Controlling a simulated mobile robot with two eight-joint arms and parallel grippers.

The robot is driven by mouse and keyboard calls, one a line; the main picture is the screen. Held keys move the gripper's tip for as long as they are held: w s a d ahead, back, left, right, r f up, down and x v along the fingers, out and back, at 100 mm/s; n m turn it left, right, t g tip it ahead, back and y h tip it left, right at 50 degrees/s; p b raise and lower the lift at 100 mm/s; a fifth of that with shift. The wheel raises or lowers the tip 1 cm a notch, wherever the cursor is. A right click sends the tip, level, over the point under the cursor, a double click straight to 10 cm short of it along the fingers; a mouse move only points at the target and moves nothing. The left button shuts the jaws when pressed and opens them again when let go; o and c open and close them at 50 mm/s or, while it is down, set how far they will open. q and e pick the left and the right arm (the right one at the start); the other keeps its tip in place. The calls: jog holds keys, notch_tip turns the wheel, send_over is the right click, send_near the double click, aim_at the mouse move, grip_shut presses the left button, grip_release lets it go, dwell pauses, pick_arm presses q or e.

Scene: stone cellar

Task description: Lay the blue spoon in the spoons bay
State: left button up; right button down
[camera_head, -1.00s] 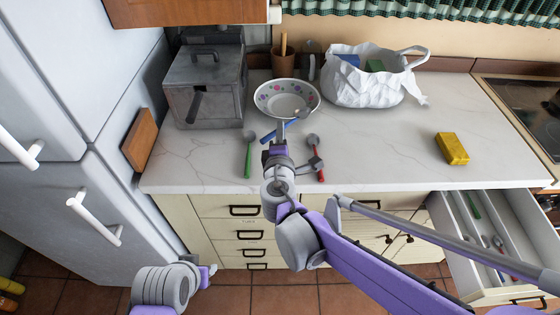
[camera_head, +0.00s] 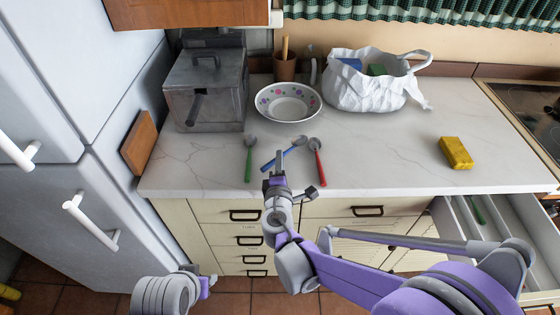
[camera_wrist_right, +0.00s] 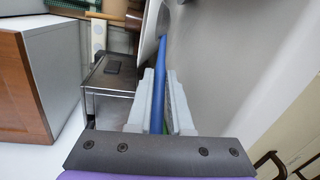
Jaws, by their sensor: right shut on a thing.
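The blue spoon (camera_head: 269,164) has a blue handle and a grey bowl end, and shows between the green spoon (camera_head: 249,160) and the red spoon (camera_head: 318,160). My right gripper (camera_head: 279,160) is shut on its handle. In the right wrist view the blue handle (camera_wrist_right: 158,97) stands between the two fingers. I cannot tell how high the spoon is above the counter. The open drawer (camera_head: 520,222) at the right has long bays, with a green item (camera_head: 478,209) in one. My arm hides its front part. My left gripper (camera_head: 208,282) is low at the left, its jaws unclear.
A flowered bowl (camera_head: 287,103) stands behind the spoons, next to a grey metal box (camera_head: 206,95). A white bag (camera_head: 365,85) is at the back. A yellow block (camera_head: 456,152) lies at the right. The counter (camera_head: 385,155) between spoons and block is clear.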

jog(key=shift+f+b, duration=0.5)
jog(key=shift+f, duration=0.1)
jog(key=c, duration=0.8)
grip_release()
jog(key=shift+c, duration=0.2)
jog(key=shift+r+p, duration=0.75)
jog(key=shift+r, duration=0.15)
jog(key=s+r, duration=0.1)
jog(key=s, duration=1.1)
jog(key=shift+a, duration=0.15)
